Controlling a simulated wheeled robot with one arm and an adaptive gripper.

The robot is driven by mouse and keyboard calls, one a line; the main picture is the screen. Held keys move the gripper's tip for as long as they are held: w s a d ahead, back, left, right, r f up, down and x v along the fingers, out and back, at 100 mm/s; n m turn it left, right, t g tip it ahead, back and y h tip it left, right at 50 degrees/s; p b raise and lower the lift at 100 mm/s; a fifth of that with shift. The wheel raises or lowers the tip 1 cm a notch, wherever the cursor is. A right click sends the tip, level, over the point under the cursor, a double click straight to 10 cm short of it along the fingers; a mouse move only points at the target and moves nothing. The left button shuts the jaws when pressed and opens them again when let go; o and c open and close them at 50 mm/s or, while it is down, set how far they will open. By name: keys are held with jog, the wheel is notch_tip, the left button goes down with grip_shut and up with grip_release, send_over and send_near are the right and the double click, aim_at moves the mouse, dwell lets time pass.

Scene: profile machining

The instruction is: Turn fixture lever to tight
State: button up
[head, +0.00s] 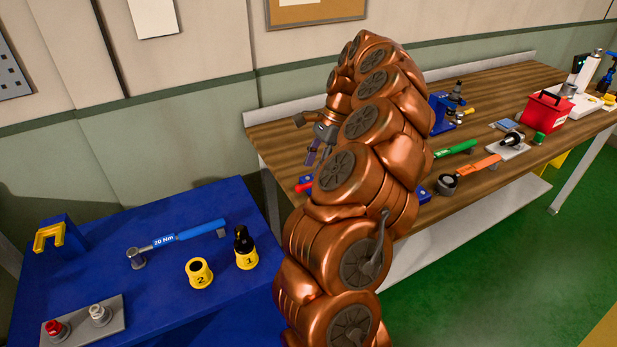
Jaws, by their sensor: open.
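A red lever handle (303,187) shows at the left of my copper arm, near the left front edge of the wooden bench. Blue parts beside it and at the arm's right side (424,196) look like one fixture. My arm hides the middle of it, so I cannot tell the lever's full angle. My gripper (313,157) is small in view at the arm's far left side, above and behind the red handle. It is open, with its fingers pointing down. I see no contact with the lever, but the arm covers part of this area.
The wooden bench (490,88) also carries a blue vise-like device (441,115), green (455,149) and orange (478,166) tools, and a red box (545,112).

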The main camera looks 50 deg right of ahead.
aim_at(306, 184)
jog(key=shift+p+x, duration=0.7)
jog(key=shift+x, duration=1.85)
jog(key=shift+c, duration=0.4)
grip_shut()
